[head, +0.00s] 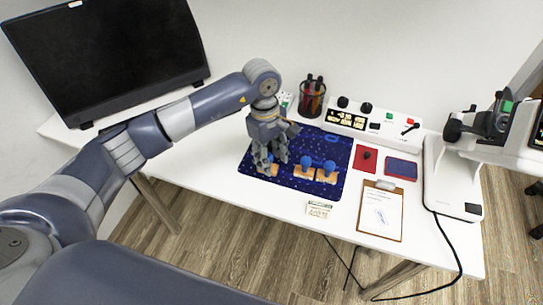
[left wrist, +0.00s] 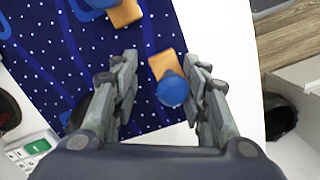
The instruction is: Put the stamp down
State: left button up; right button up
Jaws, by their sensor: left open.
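My left gripper (head: 270,163) is open, pointing down over the left end of a dark blue dotted mat (head: 257,138). In the left wrist view its fingers (left wrist: 160,85) stand apart on both sides of a stamp (left wrist: 173,91) with a round blue knob and an orange-brown base. The knob is nearer the right finger, with a wide gap to the left finger. The base appears to rest on the mat, near its edge. In the head view this stamp (head: 268,171) is mostly hidden by the fingers. Two similar stamps (head: 305,166) (head: 328,171) stand to its right.
A pen cup (head: 311,98) stands behind the mat. A white control box (head: 375,122), a red pad (head: 365,158), a blue pad (head: 401,168) and a clipboard (head: 381,212) lie to the right. A small sign (head: 319,209) is at the front edge. A white-based device (head: 453,185) fills the right end.

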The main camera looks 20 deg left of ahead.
pick_arm(q)
jog(key=shift+r+p, duration=0.25)
jog(key=shift+p, duration=0.1)
notch_tip(320, 180, up, 12)
jog(key=a+b, duration=0.1)
jog(key=shift+w+a+f, duration=0.15)
jog(key=shift+w+a, duration=0.05)
jog(key=shift+w, duration=0.15)
jog(key=shift+f, duration=0.1)
